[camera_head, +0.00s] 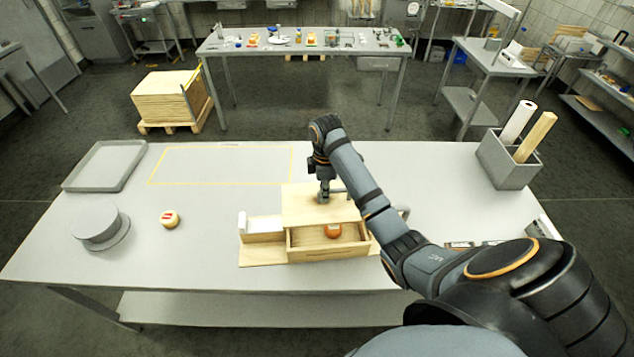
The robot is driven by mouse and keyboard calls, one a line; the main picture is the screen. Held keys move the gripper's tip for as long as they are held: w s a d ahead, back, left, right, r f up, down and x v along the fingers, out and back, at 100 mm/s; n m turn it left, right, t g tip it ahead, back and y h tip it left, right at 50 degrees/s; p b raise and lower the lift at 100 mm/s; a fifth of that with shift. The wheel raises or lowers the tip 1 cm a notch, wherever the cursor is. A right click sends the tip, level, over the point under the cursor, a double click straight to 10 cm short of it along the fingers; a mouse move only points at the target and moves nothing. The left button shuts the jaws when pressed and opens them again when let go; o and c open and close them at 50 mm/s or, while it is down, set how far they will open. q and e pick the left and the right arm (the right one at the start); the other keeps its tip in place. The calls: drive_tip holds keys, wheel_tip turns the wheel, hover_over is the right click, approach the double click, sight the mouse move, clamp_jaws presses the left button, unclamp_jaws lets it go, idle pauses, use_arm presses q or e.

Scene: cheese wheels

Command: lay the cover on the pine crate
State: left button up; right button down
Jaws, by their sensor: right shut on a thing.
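The pine crate (310,257) stands near the front middle of the table. Its front compartment is open to view, and a round orange-red cheese wheel (333,230) lies inside. The cover (296,203), a flat pale wooden board, is over the back part of the crate and hides it. I cannot tell whether the cover touches the crate's walls. My right gripper (325,194) points down and is shut on the cover near its middle; the fingertips are small in this view. My left gripper is not in view.
A small cheese wheel with a red label (169,219) and a grey round stand (100,228) are at the left. A grey tray (105,166) lies behind them. A yellow-outlined area (220,165) is bare.

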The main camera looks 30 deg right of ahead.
sight(327, 204)
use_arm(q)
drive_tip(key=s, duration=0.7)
use_arm(e)
drive_tip(key=s, duration=0.1)
drive_tip(key=s+r, duration=0.1)
drive_tip(key=shift+s, duration=0.35)
drive_tip(key=shift+w+f, duration=0.65)
drive_tip(key=shift+f, duration=0.3)
drive_tip(key=shift+w+f+b, duration=0.2)
drive_tip(key=shift+f+b, duration=0.1)
drive_tip(key=shift+f, duration=0.6)
drive_tip(key=shift+s+f, duration=0.1)
drive_tip(key=shift+f, duration=0.2)
drive_tip(key=shift+s+f, duration=0.15)
drive_tip(key=shift+f, duration=0.2)
wheel_tip(327, 204, down, 2)
drive_tip(key=shift+f+b, duration=0.15)
drive_tip(key=shift+b, duration=0.3)
drive_tip(key=shift+f, duration=0.7)
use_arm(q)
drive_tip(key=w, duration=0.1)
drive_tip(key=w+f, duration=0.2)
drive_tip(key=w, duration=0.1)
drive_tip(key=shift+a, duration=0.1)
